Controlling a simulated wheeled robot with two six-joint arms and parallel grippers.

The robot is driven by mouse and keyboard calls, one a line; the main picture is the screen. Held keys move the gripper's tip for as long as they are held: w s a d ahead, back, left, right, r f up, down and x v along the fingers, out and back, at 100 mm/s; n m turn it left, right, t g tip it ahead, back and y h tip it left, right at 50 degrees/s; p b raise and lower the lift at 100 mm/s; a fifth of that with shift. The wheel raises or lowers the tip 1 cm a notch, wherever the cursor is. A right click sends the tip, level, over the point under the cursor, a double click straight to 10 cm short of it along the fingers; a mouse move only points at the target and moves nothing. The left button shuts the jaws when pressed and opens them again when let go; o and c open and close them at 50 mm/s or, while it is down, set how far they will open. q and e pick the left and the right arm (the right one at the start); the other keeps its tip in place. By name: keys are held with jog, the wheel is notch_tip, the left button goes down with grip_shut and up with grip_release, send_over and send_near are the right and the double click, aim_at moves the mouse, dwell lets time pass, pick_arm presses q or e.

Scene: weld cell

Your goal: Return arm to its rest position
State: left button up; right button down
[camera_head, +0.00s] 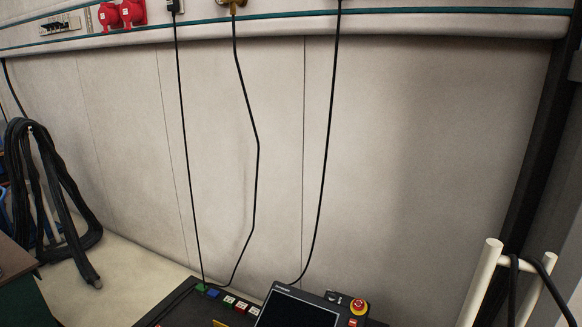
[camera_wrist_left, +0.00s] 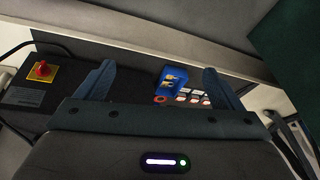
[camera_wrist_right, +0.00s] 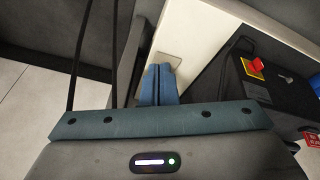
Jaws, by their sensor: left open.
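Neither gripper nor arm shows in the head view. In the left wrist view my left gripper (camera_wrist_left: 159,84) has its two blue fingers wide apart, with nothing held between them. Beyond the fingers is a dark control panel (camera_wrist_left: 125,84). In the right wrist view my right gripper (camera_wrist_right: 158,84) has its blue fingers together, with nothing visible between them. It points at a pale surface beside a dark box, and I cannot tell how far off it is.
The dark panel (camera_head: 180,304) with a screen (camera_head: 297,309) and a red emergency button (camera_head: 358,306) stands at the bottom of the head view. Black cables (camera_head: 257,150) hang down the wall. White posts (camera_head: 482,280) stand at right; a black hose coil (camera_head: 62,190) hangs at left.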

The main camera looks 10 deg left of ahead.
pick_arm(q)
notch_tip(320, 180, down, 16)
jog(key=a+f+g+p, duration=0.1)
jog(key=a+p, duration=0.1)
jog(key=p, duration=0.4)
pick_arm(e)
notch_tip(320, 180, down, 17)
jog(key=d+g, duration=0.1)
jog(key=d, duration=0.1)
pick_arm(q)
jog(key=s+a+f+g+p, duration=0.1)
jog(key=s+f+p, duration=0.3)
jog(key=s+f, duration=0.7)
notch_tip(320, 180, down, 2)
jog(key=shift+s+a+f+p, duration=0.1)
jog(key=shift+s+a+p, duration=0.15)
jog(key=shift+p, duration=0.15)
pick_arm(e)
jog(key=s+d+f+g, duration=0.1)
jog(key=s+f, duration=1)
jog(key=f, duration=0.2)
jog(key=shift+s+d+f, duration=0.2)
jog(key=shift+s, duration=0.1)
